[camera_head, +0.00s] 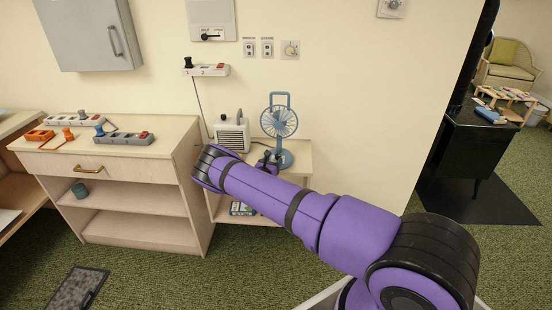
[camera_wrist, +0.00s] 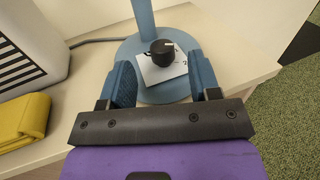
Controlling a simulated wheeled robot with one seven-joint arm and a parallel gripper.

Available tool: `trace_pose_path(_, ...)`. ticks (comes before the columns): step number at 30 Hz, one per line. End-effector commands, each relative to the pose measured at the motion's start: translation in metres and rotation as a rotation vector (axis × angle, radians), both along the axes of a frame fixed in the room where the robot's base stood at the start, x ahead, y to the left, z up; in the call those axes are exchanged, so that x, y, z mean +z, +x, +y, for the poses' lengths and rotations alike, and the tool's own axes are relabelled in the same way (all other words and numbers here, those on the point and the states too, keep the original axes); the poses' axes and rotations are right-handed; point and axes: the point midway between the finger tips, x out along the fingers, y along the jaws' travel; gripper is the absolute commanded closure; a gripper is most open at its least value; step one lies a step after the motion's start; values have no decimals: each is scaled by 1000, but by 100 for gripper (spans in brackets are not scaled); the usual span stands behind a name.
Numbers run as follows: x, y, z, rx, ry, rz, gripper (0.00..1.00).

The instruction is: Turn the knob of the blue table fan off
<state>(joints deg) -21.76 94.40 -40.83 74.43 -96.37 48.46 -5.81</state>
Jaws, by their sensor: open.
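The blue table fan (camera_head: 279,122) stands on a low wooden shelf against the wall, and its round base and post (camera_wrist: 144,23) show in the wrist view. Its black knob (camera_wrist: 162,52) sits on the base over a light label; a white mark shows on the knob's top, and a "2" is partly readable beside it. My gripper (camera_wrist: 163,75) is open with blue fingers on either side of the knob, apart from it. In the head view my gripper (camera_head: 267,162) is small and partly hidden by my arm, just in front of the fan base.
A white heater (camera_head: 232,134) stands left of the fan, and a folded yellow cloth (camera_wrist: 24,120) lies near it. The shelf top (camera_wrist: 235,35) is clear to the fan's right. A wooden cabinet (camera_head: 140,168) with power strips on top stands at the left.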

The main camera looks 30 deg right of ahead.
Motion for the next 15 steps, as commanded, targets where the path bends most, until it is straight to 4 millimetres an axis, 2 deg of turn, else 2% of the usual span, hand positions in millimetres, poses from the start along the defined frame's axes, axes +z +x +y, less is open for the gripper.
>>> trace_pose_path(1,0,5,-8,-1,1,-1,43)
trace_pose_path(6,0,16,-22,0,0,0,43)
trace_pose_path(15,0,21,-29,0,0,0,43)
